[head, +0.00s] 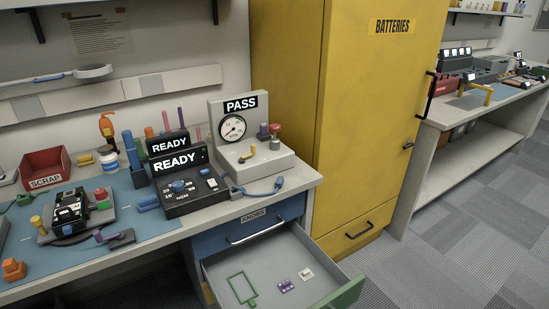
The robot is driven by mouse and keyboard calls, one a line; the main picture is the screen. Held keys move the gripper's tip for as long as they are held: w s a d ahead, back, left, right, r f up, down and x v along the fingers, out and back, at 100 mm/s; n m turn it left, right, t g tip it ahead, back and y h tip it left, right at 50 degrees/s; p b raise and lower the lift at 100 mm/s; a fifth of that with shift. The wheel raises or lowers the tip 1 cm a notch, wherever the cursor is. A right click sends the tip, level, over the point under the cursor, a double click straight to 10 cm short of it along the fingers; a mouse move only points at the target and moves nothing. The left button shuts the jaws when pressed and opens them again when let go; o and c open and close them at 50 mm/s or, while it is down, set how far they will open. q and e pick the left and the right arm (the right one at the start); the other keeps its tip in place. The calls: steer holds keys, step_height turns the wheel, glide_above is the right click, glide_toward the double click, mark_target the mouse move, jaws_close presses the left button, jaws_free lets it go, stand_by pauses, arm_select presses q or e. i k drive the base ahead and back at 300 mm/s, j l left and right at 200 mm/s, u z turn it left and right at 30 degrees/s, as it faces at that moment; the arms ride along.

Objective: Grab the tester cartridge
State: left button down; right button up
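A pale grey tester (255,169) with a round dial gauge (232,127) and a PASS sign (241,104) stands at the right end of the workbench. I cannot tell which piece is the tester cartridge. Neither of my grippers is in view.
A drawer (222,268) is open below the bench, holding a purple piece (287,286) and a white piece (306,275). Black units (182,190) reading READY stand left of the tester. A yellow BATTERIES cabinet (363,130) stands right. The carpet (440,240) is clear.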

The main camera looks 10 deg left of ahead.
mark_target(263, 127)
steer(key=l+z, duration=0.15)
steer(key=z, duration=0.35)
steer(key=i+l+z, duration=0.25)
steer(key=l, duration=0.15)
steer(key=i+l+z, duration=0.25)
steer(key=i+l+u, duration=0.2)
steer(key=i+u, duration=0.15)
steer(key=i, duration=0.15)
steer(key=i+l+u, duration=0.35)
steer(key=i+u, duration=0.15)
steer(key=u, duration=0.3)
steer(key=i+u, duration=0.1)
steer(key=u, duration=0.35)
steer(key=i+l+u, duration=0.1)
steer(key=u, duration=0.35)
steer(key=i+l+u, duration=0.1)
steer(key=u, duration=0.35)
steer(key=i+l+u, duration=0.1)
steer(key=u, duration=0.35)
steer(key=l+u, duration=0.3)
steer(key=u, duration=0.15)
